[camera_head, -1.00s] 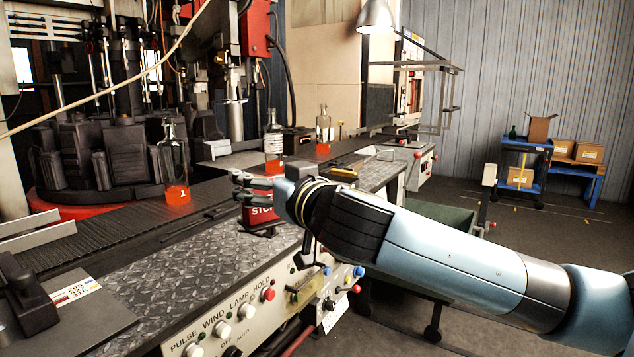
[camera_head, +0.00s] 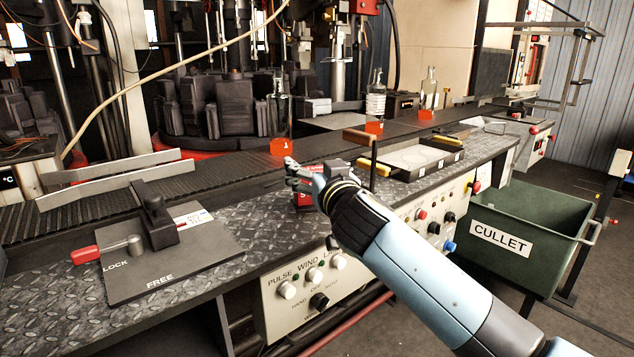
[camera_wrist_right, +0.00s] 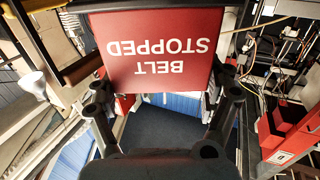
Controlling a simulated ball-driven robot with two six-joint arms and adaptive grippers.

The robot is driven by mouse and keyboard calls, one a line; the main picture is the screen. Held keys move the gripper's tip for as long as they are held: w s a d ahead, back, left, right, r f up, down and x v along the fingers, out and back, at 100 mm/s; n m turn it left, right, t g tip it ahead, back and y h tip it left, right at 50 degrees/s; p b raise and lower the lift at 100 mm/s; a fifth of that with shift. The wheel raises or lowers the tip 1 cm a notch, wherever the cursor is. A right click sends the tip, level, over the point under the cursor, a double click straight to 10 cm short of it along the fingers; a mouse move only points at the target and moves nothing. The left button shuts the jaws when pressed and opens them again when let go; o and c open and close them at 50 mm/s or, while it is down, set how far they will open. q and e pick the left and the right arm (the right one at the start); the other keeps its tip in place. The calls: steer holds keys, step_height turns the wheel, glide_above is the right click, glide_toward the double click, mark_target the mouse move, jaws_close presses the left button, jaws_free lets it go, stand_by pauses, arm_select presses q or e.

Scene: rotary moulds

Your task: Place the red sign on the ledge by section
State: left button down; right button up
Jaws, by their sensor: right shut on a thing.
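The red sign (camera_wrist_right: 160,50) reads "BELT STOPPED" and fills the upper middle of the right wrist view, upside down there. My right gripper (camera_head: 306,178) is shut on it, with a finger on each side. In the head view the red sign (camera_head: 304,201) is mostly hidden behind the gripper, over the front part of the diamond-plate ledge (camera_head: 240,262). I cannot tell whether its base touches the ledge. My left gripper is not in view.
A lock plate with a red-handled lever (camera_head: 84,254) lies at left. A tray (camera_head: 425,160) sits right of the gripper. The green cullet bin (camera_head: 530,215) stands on the floor.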

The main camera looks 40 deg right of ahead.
step_height(320, 180, down, 2)
steer(key=shift+f, duration=0.1)
steer(key=shift+f+b, duration=0.1)
steer(key=shift+b, duration=0.3)
steer(key=o, duration=1.1)
steer(key=shift+o, duration=0.2)
